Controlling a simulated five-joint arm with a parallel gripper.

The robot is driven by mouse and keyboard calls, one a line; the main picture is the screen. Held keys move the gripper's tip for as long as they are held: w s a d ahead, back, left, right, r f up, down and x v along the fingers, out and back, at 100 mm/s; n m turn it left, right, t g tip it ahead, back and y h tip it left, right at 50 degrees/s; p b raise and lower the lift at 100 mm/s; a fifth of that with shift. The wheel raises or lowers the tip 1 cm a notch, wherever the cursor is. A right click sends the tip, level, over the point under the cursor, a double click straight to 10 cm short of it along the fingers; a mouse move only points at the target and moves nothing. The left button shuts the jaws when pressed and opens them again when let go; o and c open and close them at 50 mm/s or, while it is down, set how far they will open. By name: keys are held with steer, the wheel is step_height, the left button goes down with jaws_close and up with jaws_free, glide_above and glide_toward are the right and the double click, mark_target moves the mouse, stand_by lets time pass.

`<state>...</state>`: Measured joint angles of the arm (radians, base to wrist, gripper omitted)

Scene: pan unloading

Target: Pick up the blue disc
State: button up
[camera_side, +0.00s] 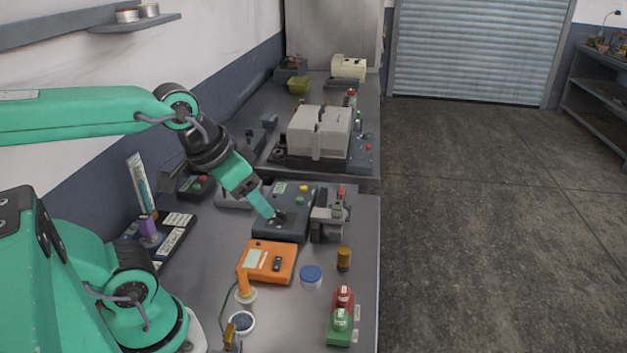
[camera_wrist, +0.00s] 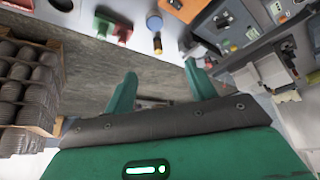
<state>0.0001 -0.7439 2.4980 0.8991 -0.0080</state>
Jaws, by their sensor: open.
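The blue disc (camera_side: 311,273) lies flat on top of a pale round piece on the grey bench, right of the orange device. In the wrist view the blue disc (camera_wrist: 154,21) shows small near the top middle, beyond the fingertips. My gripper (camera_side: 271,215) is over the dark control box, behind and left of the disc and apart from it. In the wrist view my gripper (camera_wrist: 160,72) has its two green fingers spread with nothing between them.
The orange device (camera_side: 267,262), a brass cylinder (camera_side: 344,259) and red and green blocks (camera_side: 341,318) stand around the disc. The dark control box (camera_side: 288,212) sits behind. The bench's right edge drops to the floor. Bare bench lies in front of the disc.

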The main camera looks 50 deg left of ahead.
steer(key=w+f+n+g, duration=0.3)
steer(key=w+f+n, duration=0.3)
steer(key=w, duration=0.1)
steer(key=n+g, duration=0.2)
steer(key=n, duration=0.3)
glide_above(311, 272)
step_height(311, 272, down, 9)
steer(key=shift+f, duration=0.1)
steer(key=shift+w+d+f+n+g, duration=0.15)
steer(key=shift+f+n+g, duration=0.15)
steer(key=shift+f, duration=1.45)
steer(key=shift+f, duration=0.1)
steer(key=shift+s+f, duration=0.2)
steer(key=shift+f, duration=2.3)
steer(key=shift+c, duration=0.3)
steer(key=c, duration=0.8)
